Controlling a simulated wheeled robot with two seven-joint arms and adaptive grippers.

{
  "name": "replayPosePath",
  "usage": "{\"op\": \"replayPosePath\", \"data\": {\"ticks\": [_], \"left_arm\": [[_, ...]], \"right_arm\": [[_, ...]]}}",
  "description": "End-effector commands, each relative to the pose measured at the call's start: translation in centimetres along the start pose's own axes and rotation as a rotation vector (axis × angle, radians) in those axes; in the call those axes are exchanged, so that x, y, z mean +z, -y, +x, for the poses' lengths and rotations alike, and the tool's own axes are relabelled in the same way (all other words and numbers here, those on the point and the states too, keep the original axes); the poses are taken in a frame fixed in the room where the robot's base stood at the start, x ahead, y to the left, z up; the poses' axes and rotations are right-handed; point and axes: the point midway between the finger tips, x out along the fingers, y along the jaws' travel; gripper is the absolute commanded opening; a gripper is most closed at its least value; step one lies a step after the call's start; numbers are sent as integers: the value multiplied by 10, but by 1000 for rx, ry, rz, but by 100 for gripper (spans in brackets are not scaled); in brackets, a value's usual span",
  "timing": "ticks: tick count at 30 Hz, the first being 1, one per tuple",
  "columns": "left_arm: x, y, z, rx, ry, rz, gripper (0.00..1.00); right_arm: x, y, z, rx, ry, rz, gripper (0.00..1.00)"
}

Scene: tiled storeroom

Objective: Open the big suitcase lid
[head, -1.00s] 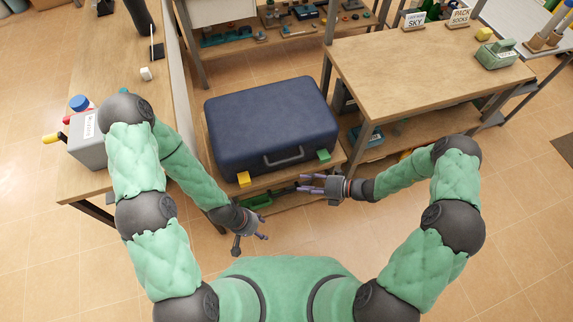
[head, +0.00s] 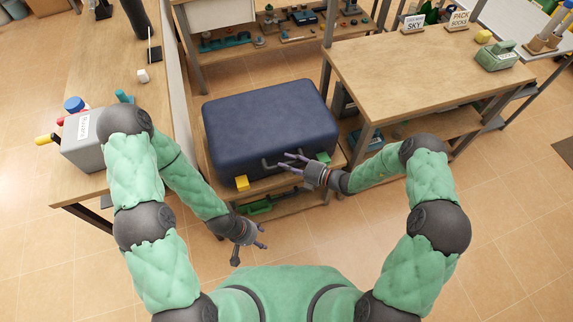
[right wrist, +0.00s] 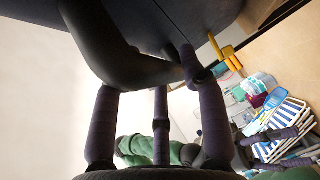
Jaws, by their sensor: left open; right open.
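The big dark blue suitcase (head: 270,120) lies flat and closed, with its handle side facing me. A yellow latch (head: 242,183) sits at its front left and a green latch (head: 323,158) at its front right. My right gripper (head: 284,162) is open at the suitcase's front edge, partly covering the dark handle (head: 266,164). In the right wrist view the handle (right wrist: 112,55) is large and close, by the open fingers; I cannot tell if they touch it. The yellow latch (right wrist: 226,52) also shows there. My left gripper (head: 250,250) is open and empty, low in front of the bench.
The suitcase rests on a low wooden bench (head: 275,185) with green items on its lower shelf. A wooden table (head: 420,75) stands to the right. A long desk (head: 140,90) with a grey box (head: 82,145) is on the left. The floor before the bench is clear.

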Motion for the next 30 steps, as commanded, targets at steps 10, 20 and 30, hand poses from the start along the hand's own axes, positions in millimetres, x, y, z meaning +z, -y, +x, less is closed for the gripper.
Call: {"op": "replayPosePath", "data": {"ticks": [10, 20, 30], "left_arm": [[0, 1, 2, 0, 0, 0, 56], [0, 1, 2, 0, 0, 0, 56], [0, -4, -10, 0, 0, 0, 56]], "right_arm": [[0, 0, 8, 0, 0, 0, 43], [0, 0, 8, 0, 0, 0, 0], [-2, -14, 7, -18, 0, 16, 0]]}}
